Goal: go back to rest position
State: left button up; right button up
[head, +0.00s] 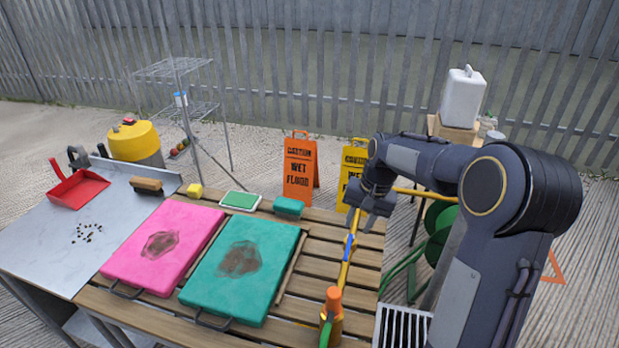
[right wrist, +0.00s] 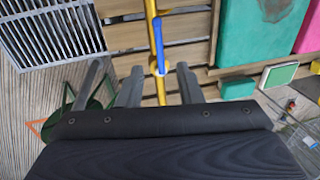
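My right arm comes in from the right in the head view. Its gripper (head: 366,210) points down over the right part of the slatted wooden table (head: 317,272). In the right wrist view, the fingers of this gripper (right wrist: 159,72) stand apart with nothing held between them. Below them is a yellow bar with a blue part (head: 348,250), which also shows in the right wrist view (right wrist: 158,42). The gripper appears above it, not gripping it. My left gripper is in neither view.
Pink (head: 161,245) and teal (head: 240,262) stained pads lie on the table. An orange-topped spray bottle (head: 332,312) stands at the front. A metal grate (head: 403,326) is beside the table. Orange (head: 299,172) and yellow (head: 352,168) wet-floor signs stand behind.

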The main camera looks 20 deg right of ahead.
jog(key=s+a+r+n+t+y, duration=0.1)
jog(key=s+a+r+n+t, duration=0.15)
jog(key=s+a, duration=0.5)
jog(key=s+a+r+n+t+y, duration=0.15)
jog(key=s+a+r, duration=0.25)
jog(key=s, duration=0.6)
jog(key=s+a+f+n, duration=0.2)
jog(key=s+a, duration=0.2)
jog(key=s, duration=0.3)
jog(key=shift+f+n, duration=0.3)
jog(key=shift+f, duration=0.1)
